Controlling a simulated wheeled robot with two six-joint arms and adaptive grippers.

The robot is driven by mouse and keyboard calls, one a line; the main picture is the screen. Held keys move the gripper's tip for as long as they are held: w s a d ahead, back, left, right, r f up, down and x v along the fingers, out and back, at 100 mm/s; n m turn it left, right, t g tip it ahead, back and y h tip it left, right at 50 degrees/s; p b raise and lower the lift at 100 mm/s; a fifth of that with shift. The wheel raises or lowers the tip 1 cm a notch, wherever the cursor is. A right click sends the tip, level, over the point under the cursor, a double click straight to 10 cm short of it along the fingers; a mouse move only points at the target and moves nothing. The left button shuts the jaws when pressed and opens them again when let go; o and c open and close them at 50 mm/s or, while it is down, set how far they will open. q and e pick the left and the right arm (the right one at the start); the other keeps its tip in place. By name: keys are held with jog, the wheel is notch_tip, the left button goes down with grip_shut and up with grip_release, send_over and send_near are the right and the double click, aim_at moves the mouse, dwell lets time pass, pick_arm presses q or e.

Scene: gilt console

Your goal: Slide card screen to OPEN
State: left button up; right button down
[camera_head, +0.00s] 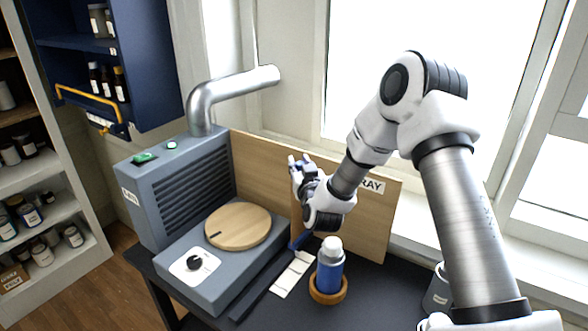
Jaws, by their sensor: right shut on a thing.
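The card screen (362,222) is a tan upright panel along the back of the dark bench. A white label ending in "RAY" (371,186) is on its right part, partly covered by my arm. A vertical line divides the tan surface near the gripper. My right gripper (298,168) is at this line, in front of the panel, and is shut on the card screen; its exact contact is hard to see. A blue piece (299,240) shows below the gripper, near the dark rail (264,285). No "OPEN" mark is readable. My left gripper is out of view.
A grey extraction unit (180,190) with a metal duct (220,93) and a round wooden turntable (237,227) stands left. A blue bottle (330,272) in a wooden ring (328,293) stands close before the screen, beside a pale marked strip (293,274). Windows are behind.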

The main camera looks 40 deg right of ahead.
jog(key=c, duration=0.9)
grip_release()
jog(key=shift+d+r, duration=0.15)
jog(key=shift+c, duration=0.2)
jog(key=shift+d, duration=0.15)
jog(key=shift+s+a, duration=0.3)
jog(key=shift+s, duration=0.15)
jog(key=v, duration=1.1)
jog(key=shift+d, duration=0.1)
